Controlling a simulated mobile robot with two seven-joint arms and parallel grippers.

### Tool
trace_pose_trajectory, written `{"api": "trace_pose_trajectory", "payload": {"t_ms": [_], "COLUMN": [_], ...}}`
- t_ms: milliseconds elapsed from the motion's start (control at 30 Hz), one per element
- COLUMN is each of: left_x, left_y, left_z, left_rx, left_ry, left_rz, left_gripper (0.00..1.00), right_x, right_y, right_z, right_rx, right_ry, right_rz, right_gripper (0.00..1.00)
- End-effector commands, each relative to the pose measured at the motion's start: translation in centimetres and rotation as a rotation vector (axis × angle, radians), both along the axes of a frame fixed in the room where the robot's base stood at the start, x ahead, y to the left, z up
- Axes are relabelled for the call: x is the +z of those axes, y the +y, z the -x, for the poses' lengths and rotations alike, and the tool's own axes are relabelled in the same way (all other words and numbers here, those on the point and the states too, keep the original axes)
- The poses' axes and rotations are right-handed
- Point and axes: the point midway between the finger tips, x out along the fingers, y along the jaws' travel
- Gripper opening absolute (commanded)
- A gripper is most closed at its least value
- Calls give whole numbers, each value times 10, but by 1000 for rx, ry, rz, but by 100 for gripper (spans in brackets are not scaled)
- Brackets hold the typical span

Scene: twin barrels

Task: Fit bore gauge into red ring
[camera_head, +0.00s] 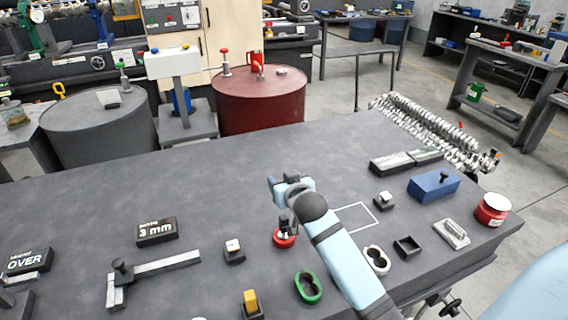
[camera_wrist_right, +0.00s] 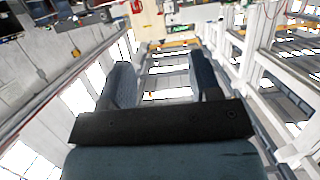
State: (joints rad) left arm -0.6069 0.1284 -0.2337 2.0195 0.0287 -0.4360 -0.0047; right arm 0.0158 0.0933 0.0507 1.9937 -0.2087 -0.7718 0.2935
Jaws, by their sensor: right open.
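The red ring (camera_head: 285,241) lies on the grey table near its middle. A small dark piece with a grey top (camera_head: 284,226), which looks like the bore gauge, stands upright in or on the ring; my arm is close beside it and I cannot tell how deep it sits. My right gripper (camera_head: 283,184) is just beyond the ring, raised over the table, open and empty. Its two fingers also show apart in the right wrist view (camera_wrist_right: 163,80), with nothing between them. My left gripper is not in view.
A green two-lobed ring (camera_head: 308,288), a white ring (camera_head: 376,260) and a black square frame (camera_head: 407,247) lie nearby. A caliper (camera_head: 150,271) and a "3 mm" block (camera_head: 157,231) are left. A blue block (camera_head: 433,187) and red pot (camera_head: 491,210) are right. The table's far middle is clear.

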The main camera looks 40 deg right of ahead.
Motion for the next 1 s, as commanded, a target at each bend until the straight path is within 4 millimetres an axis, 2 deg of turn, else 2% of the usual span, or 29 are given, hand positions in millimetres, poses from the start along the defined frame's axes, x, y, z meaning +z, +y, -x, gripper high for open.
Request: {"api": "trace_pose_trajectory", "payload": {"t_ms": [33, 100, 300, 1000], "left_x": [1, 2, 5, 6], "left_y": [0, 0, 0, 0], "left_z": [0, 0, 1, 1], "left_rx": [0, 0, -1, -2], "left_ry": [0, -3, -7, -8], "left_rz": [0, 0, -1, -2], "left_gripper": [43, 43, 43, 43], "right_x": [13, 26, 49, 53], "right_y": [0, 0, 0, 0], "right_z": [0, 0, 0, 0], "right_rx": [-1, 0, 0, 0], "right_ry": [-4, -4, -1, 0], "right_rz": [-1, 1, -1, 0], "right_gripper": [57, 57, 57, 57]}}
